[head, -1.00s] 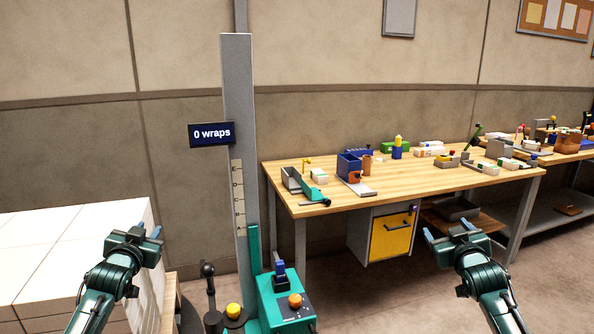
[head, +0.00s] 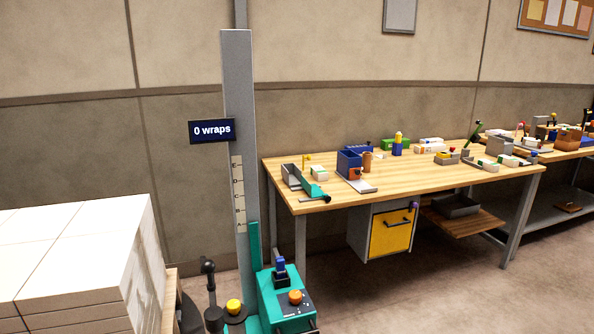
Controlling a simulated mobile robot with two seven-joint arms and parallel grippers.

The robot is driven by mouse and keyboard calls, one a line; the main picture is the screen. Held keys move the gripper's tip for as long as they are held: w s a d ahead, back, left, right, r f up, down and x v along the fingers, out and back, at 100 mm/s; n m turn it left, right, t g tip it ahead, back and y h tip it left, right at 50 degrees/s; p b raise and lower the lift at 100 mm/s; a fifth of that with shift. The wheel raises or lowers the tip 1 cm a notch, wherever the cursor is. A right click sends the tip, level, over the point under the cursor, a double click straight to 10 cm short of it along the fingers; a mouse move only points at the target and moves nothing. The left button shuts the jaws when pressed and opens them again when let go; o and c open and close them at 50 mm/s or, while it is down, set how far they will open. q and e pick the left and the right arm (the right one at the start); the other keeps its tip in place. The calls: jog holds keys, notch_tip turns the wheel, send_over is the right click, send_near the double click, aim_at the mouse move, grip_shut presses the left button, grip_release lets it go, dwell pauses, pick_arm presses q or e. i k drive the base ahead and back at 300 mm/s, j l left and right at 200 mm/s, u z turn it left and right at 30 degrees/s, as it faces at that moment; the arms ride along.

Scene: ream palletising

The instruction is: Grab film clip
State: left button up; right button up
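A tall grey wrapping column (head: 238,130) stands left of centre with a sign (head: 212,131) reading "0 wraps" and a letter scale on its side. At its foot is a teal machine body (head: 280,304) with an orange knob (head: 295,297), a small blue part (head: 280,268) on top, and a yellow knob (head: 233,306) beside a dark lever. I cannot tell for sure which part is the film clip. Neither of my grippers shows in the head view now.
A stack of white reams (head: 75,255) fills the lower left. A wooden workbench (head: 430,180) with tools and small boxes runs along the wall, with a yellow-fronted drawer cabinet (head: 390,234) beneath. The floor (head: 430,300) at lower right is clear.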

aim_at(280, 261)
jog(key=i+l+u, duration=0.15)
jog(key=l+u, duration=0.15)
jog(key=u, duration=0.15)
jog(key=l+u, duration=0.3)
jog(key=u, duration=0.15)
jog(key=i+l+u, duration=0.1)
jog(key=l+u, duration=0.25)
jog(key=l, duration=0.75)
jog(key=l+u, duration=0.1)
jog(key=l, duration=0.95)
jog(key=k, duration=0.05)
